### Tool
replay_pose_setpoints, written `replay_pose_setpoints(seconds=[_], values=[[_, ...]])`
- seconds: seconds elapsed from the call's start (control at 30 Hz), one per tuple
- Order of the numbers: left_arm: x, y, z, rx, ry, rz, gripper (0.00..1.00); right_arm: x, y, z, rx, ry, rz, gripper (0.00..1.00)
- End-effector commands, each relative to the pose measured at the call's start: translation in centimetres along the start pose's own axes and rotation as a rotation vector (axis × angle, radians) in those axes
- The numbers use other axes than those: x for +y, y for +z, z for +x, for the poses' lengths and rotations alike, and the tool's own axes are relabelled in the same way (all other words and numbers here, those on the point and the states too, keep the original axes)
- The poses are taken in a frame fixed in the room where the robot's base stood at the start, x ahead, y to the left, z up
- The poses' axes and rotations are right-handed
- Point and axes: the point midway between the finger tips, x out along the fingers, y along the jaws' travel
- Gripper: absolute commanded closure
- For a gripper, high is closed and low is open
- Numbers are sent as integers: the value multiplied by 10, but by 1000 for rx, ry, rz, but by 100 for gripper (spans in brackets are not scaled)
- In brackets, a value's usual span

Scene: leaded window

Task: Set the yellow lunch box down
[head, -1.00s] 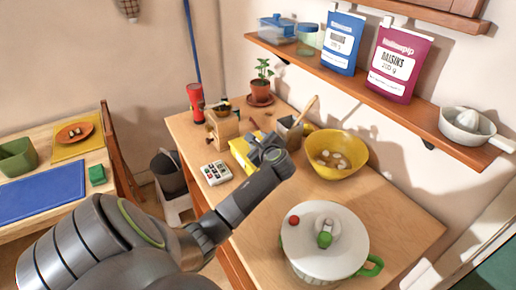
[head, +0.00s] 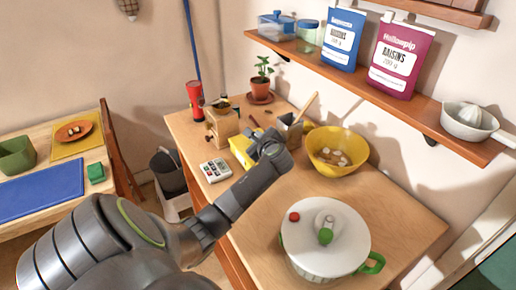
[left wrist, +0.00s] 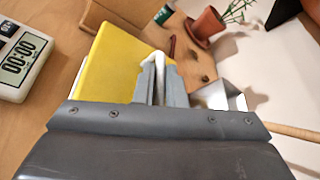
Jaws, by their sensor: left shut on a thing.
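The yellow lunch box (head: 240,150) shows in the head view on or just above the wooden counter (head: 400,215), partly hidden behind my left gripper (head: 266,146). In the left wrist view the yellow lunch box (left wrist: 112,62) lies to the left of the fingers, with a pale handle between them. My left gripper (left wrist: 160,75) is shut on this handle. I cannot tell whether the box's underside touches the counter. My right gripper is not in view.
A calculator-like timer (head: 215,170) lies left of the box. A grey pot with a wooden stick (head: 290,130) and a yellow bowl (head: 338,150) stand to the right. A white lidded pot (head: 325,240) stands in front.

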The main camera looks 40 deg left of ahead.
Motion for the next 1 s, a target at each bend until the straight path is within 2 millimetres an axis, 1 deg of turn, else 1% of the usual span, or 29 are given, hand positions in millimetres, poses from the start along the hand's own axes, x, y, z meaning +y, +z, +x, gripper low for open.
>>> replay_pose_setpoints(seconds=[0.27,0.37,0.7,0.83,1.0], values=[[-2,2,-1,-1,-1,-1,100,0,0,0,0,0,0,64],[-9,12,-4,-3,-5,-4,100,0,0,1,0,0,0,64],[-45,62,-25,-3,-5,-4,100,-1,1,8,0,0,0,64],[-54,73,-30,-4,-3,-3,100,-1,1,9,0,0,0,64],[-56,77,-32,-1,-1,0,100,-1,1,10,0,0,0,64]])
